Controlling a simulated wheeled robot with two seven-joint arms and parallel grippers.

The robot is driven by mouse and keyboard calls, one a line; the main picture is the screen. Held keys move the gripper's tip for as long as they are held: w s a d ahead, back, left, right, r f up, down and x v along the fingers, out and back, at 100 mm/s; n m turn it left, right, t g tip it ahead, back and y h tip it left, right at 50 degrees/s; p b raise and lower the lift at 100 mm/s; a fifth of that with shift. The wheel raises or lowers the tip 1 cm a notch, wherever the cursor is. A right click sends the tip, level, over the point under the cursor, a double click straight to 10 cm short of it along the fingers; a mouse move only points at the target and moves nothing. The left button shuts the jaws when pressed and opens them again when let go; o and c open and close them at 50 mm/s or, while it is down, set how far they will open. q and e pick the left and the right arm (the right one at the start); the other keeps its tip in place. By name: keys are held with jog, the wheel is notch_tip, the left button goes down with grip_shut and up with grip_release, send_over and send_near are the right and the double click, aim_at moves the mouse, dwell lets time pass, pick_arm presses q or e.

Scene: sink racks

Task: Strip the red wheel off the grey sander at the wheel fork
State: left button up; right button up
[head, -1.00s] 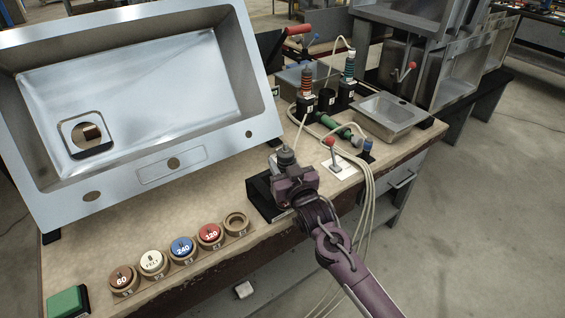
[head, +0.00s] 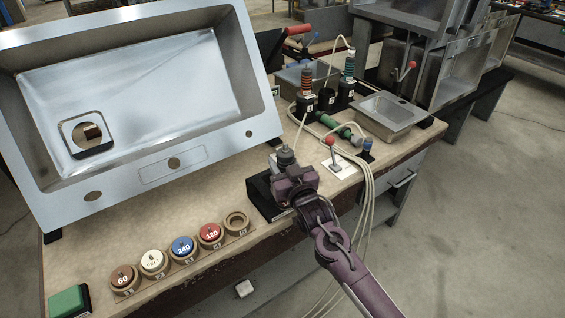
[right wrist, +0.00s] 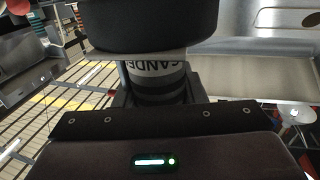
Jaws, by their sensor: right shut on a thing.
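My right gripper (head: 290,176) is shut on the grey sander (head: 285,156) at the bench's front edge, beside and partly over a black box (head: 264,194). In the right wrist view the sander's grey body (right wrist: 155,70) carries a SANDER label and dark bands, with a wide black part (right wrist: 150,22) above it. No red wheel shows on the sander. A red disc marked 120 (head: 211,232) sits in a ring holder in the front row. I cannot make out which thing is the wheel fork. My left gripper is not in view.
Brown, white and blue discs (head: 183,246) fill other holders; the rightmost holder (head: 237,221) is empty. A large tilted sink (head: 170,165) stands left. Banded tools (head: 306,84) stand behind, near a green tool (head: 334,126), a red-knobbed lever (head: 331,146) and a small sink (head: 390,112). Cables hang to the right.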

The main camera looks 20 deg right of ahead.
jog(key=shift+r, duration=0.2)
jog(key=w+a+b, duration=0.2)
jog(key=w+b, duration=0.1)
jog(key=w, duration=0.4)
jog(key=shift+a+b, duration=0.3)
jog(key=shift+b, duration=0.05)
dwell(0.7)
jog(key=shift+r+p, duration=0.6)
jog(key=shift+p, duration=0.05)
dwell(0.7)
notch_tip(320, 180, up, 9)
jog(key=p, duration=0.7)
dwell(0.8)
jog(key=shift+a, duration=0.1)
